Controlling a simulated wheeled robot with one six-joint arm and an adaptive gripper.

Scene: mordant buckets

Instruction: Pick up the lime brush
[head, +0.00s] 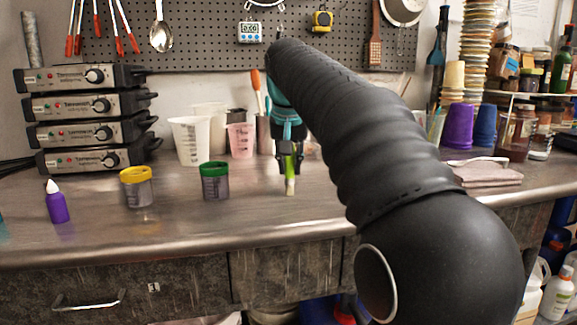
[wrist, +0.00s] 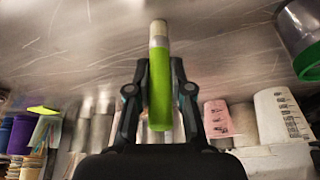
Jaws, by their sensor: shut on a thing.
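The lime brush (wrist: 159,100) is between the two fingers of my gripper (wrist: 159,92) in the wrist view, with its pale tip pointing away from the palm. The fingers are shut on its green handle. In the head view my gripper (head: 289,150) points down over the metal counter, left of my arm, and the lime brush (head: 290,170) hangs upright from it with its pale end lowest. I cannot tell whether that end touches the counter.
A green-rimmed jar (head: 215,181) and a yellow-rimmed jar (head: 137,188) stand left of the brush on the counter (head: 255,215). A purple bottle (head: 56,203) is farther left. A pink measuring cup (head: 240,140) and white beaker (head: 190,141) stand behind. The counter's front is clear.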

